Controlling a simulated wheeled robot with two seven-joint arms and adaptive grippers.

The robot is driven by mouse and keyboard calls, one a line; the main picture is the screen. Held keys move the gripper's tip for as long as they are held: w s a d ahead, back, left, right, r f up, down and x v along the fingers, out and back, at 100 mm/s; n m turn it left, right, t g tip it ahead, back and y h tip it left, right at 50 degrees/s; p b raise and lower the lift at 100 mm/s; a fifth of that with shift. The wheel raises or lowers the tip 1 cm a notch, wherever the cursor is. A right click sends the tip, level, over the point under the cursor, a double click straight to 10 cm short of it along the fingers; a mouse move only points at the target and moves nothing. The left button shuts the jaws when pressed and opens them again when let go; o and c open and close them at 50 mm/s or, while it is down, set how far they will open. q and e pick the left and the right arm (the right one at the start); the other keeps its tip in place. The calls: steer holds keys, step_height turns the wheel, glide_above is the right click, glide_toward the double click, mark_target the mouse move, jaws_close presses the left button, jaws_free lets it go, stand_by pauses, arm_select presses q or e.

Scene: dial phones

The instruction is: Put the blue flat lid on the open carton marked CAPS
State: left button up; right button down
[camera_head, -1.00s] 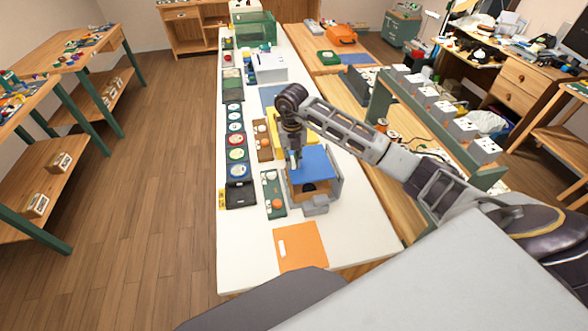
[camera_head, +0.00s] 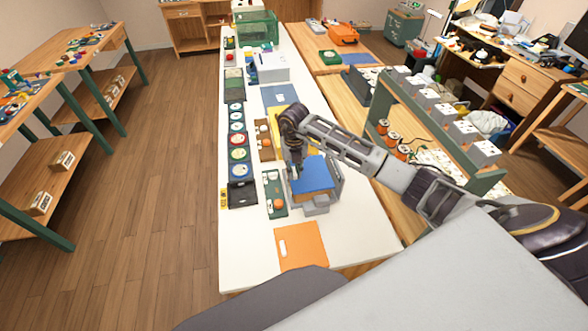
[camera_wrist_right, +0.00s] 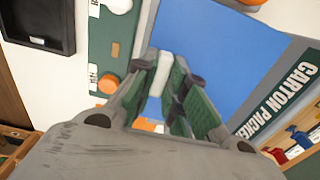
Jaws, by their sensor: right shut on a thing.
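The blue flat lid (camera_head: 314,172) lies over the top of the brown carton (camera_head: 312,198), of which only a narrow strip of the front shows. Whether the lid is fully seated I cannot tell. My right gripper (camera_head: 296,172) is at the lid's left edge and shut on the lid. In the right wrist view the lid (camera_wrist_right: 225,55) fills the upper middle, and the fingers (camera_wrist_right: 168,80) close around a whitish piece at its edge. The CAPS marking does not show. My left gripper is not in view.
The carton sits in a grey fixture (camera_head: 337,187), labelled CARTON PACKER in the wrist view. A green panel with an orange knob (camera_head: 275,195) stands close left, beside a black tray (camera_head: 241,193). An orange sheet (camera_head: 301,245) lies in front. Round dials line the table's left side.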

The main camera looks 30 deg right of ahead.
steer(key=shift+f+b, duration=0.35)
steer(key=shift+f, duration=0.15)
steer(key=c, duration=1.5)
jaws_free()
steer(key=shift+o, duration=0.2)
steer(key=shift+r, duration=0.15)
steer(key=shift+r+p, duration=0.35)
steer(key=shift+p, duration=0.05)
step_height(320, 180, up, 12)
steer(key=b, duration=0.2)
